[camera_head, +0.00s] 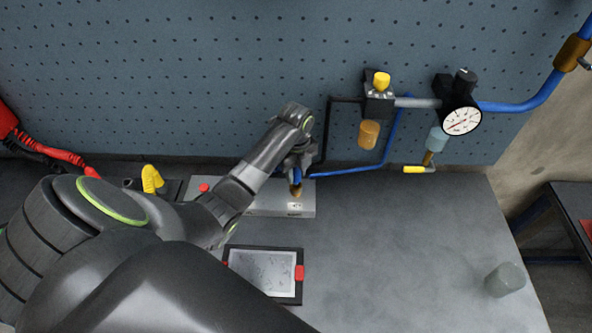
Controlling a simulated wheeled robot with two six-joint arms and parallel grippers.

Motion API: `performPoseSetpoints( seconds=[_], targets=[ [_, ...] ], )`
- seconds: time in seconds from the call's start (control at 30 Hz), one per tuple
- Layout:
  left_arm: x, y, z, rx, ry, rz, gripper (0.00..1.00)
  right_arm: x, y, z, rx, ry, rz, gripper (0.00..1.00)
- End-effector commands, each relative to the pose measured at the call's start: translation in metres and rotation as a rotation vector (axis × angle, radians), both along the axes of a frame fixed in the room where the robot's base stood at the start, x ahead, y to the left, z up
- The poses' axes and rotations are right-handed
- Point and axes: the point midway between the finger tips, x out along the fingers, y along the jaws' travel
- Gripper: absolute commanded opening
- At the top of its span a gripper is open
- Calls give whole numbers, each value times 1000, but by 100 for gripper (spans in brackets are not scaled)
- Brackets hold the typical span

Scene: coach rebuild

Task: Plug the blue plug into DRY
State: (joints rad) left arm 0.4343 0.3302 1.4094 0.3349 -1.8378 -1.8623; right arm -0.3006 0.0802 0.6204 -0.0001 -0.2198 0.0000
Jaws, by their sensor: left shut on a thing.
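My left gripper (297,168) reaches over the back of the bench and is shut on the blue plug (296,178). The plug has a brass-coloured end (296,190) pointing down at the right part of a low grey box (265,207). A small pale label (294,206) is on the box just below that end; its lettering is too small to read. I cannot tell whether the brass end touches the box or hovers above it. My left arm hides part of the box, so any other sockets are not clear. My right gripper is not in view.
A framed panel (264,271) lies in front of the box. A grey cylinder (505,279) stands right. The bench's middle right is clear.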

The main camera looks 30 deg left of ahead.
Motion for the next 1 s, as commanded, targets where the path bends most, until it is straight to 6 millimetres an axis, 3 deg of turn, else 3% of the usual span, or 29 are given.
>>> performPoseSetpoints(
  seconds=[1.0],
  targets=[
    [0, 0, -22, 1, -1, 0, 3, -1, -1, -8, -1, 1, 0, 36]
  ],
)
